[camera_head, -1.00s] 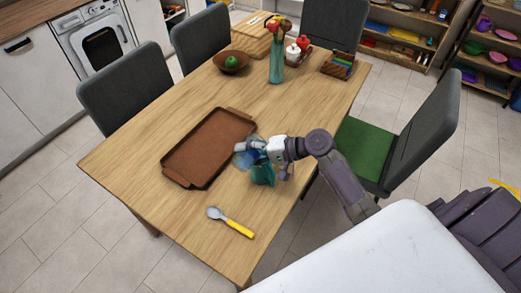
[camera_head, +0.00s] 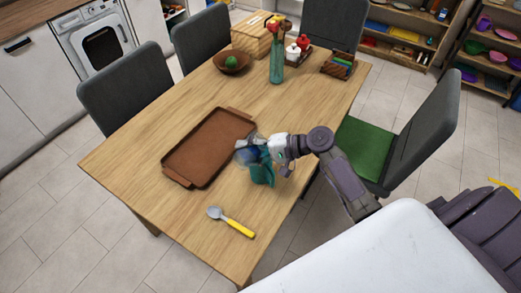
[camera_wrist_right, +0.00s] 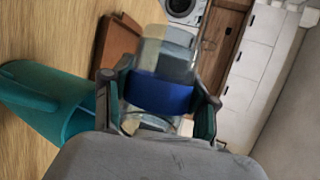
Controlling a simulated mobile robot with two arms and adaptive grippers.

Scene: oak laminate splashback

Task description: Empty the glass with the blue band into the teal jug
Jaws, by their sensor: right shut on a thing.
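The glass with the blue band (camera_head: 246,156) is held in my right gripper (camera_head: 262,148), close to the tray's right end. In the right wrist view the blue band (camera_wrist_right: 160,93) sits between the two fingers (camera_wrist_right: 158,100), which are shut on it. The glass is clear and strongly tilted relative to the jug. The teal jug (camera_head: 263,174) stands on the table just below and beside the glass in the head view, partly hidden by my gripper. In the wrist view the jug (camera_wrist_right: 45,100) is at the left. I cannot make out liquid flowing. My left gripper is not in view.
A brown tray (camera_head: 192,165) lies left of the glass. A yellow-handled spoon (camera_head: 232,222) lies nearer the front. A vase (camera_head: 276,67), a bowl (camera_head: 229,68) and a caddy (camera_head: 338,65) stand farther back. A green-seated chair (camera_head: 365,150) is right of the table.

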